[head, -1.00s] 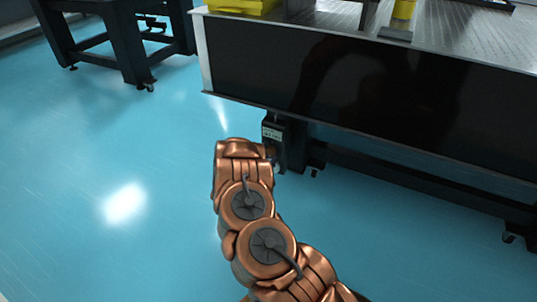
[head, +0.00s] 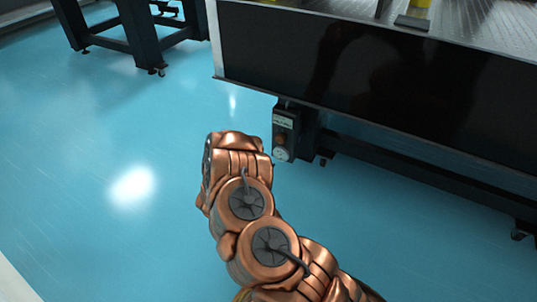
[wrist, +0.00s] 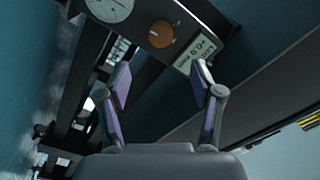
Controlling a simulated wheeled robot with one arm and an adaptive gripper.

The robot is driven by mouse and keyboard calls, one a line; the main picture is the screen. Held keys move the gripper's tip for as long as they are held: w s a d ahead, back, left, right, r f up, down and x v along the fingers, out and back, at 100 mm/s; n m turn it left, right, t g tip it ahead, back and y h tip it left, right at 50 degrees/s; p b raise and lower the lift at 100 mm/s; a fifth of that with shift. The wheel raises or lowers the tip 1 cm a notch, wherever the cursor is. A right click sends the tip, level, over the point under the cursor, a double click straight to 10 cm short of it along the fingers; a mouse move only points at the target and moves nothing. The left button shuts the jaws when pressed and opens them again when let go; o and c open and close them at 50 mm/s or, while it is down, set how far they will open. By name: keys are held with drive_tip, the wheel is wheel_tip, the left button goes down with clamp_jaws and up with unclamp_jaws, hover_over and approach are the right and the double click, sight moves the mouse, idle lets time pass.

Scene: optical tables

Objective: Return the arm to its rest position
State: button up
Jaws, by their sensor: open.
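My copper arm (head: 262,235) is bent over the blue floor in the head view, its wrist end left of the box on the table leg. My gripper (wrist: 160,78) shows in the wrist view, with its two fingers apart and nothing between them. In the head view the gripper itself is hidden behind the arm. Beyond the fingers in the wrist view is a dark box with an orange knob (wrist: 160,34), a round white dial (wrist: 110,7) and a label. The fingers appear clear of it.
The dark-sided optical table (head: 370,75) fills the upper right of the head view. The leg box (head: 284,130) hangs below its near corner. Another table's dark legs (head: 140,38) stand at upper left. The blue floor (head: 90,215) to the left is open.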

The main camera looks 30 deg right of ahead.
drive_tip(key=shift+s+a, duration=0.1)
drive_tip(key=shift+a, duration=0.1)
idle(0.4)
